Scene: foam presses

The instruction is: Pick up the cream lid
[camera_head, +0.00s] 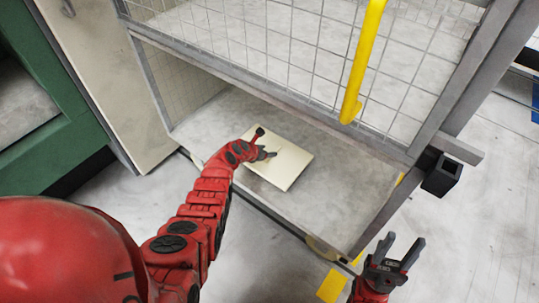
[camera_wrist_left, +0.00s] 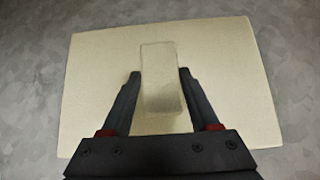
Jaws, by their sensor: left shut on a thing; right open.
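The cream lid (camera_head: 289,165) is a flat rectangular panel lying on the grey floor of a wire-mesh cage. In the left wrist view the cream lid (camera_wrist_left: 225,75) fills the middle, with a raised block-like handle (camera_wrist_left: 160,75) at its centre. My left gripper (camera_head: 266,153) reaches into the cage over the lid. In the left wrist view its two fingers (camera_wrist_left: 158,88) stand on either side of the handle, shut on it. My right gripper (camera_head: 399,252) is open and empty, outside the cage at the lower right.
The cage has grey metal posts and a mesh panel (camera_head: 300,50) above the opening. A yellow bar (camera_head: 363,60) hangs down in front of the mesh. A cage-floor edge (camera_head: 275,214) runs along the front. Green machinery (camera_head: 60,150) stands at left. Floor at right is mostly clear.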

